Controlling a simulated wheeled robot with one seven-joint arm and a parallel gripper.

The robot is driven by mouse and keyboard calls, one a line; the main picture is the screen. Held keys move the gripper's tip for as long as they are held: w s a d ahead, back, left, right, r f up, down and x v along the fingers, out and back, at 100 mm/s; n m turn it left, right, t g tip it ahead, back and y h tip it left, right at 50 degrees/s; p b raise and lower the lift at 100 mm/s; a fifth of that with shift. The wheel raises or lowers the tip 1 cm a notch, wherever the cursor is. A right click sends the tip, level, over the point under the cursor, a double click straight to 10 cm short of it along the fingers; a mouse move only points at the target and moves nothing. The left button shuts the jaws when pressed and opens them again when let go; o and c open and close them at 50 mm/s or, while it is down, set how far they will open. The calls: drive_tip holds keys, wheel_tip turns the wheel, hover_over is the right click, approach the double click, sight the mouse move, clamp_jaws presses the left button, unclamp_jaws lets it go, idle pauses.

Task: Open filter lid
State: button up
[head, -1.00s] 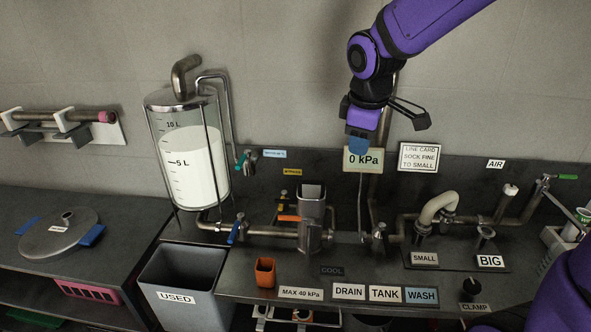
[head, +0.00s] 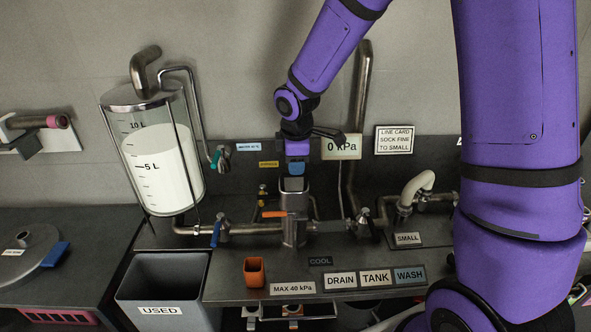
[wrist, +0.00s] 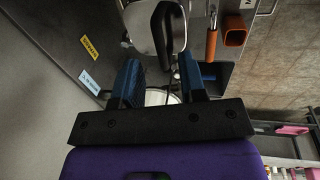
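The filter (head: 294,225) is an upright metal housing in the pipe line, with an orange lever (head: 274,214) beside it. Its squarish metal lid (head: 294,186) is on top and looks shut. My gripper (head: 296,168) is just above the lid in the head view, pointing down. In the wrist view the lid (wrist: 148,28) with its dark handle lies ahead of my two blue fingertips (wrist: 158,80). The fingers are apart with nothing between them. Whether a fingertip touches the lid cannot be told.
A tank of white liquid (head: 160,165) stands left, with a blue-handled valve (head: 217,230) on its outlet pipe. An orange cup (head: 254,271) and label plates sit in front of the filter. A grey bin (head: 165,275) is lower left. The 0 kPa sign (head: 341,147) is behind right.

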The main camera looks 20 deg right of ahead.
sight(282, 190)
drive_tip(key=shift+w+d+f, duration=0.1)
drive_tip(key=shift+w+f, duration=0.05)
drive_tip(key=shift+f, duration=0.65)
drive_tip(key=shift+w+f, duration=0.15)
drive_tip(key=shift+f, duration=0.6)
clamp_jaws()
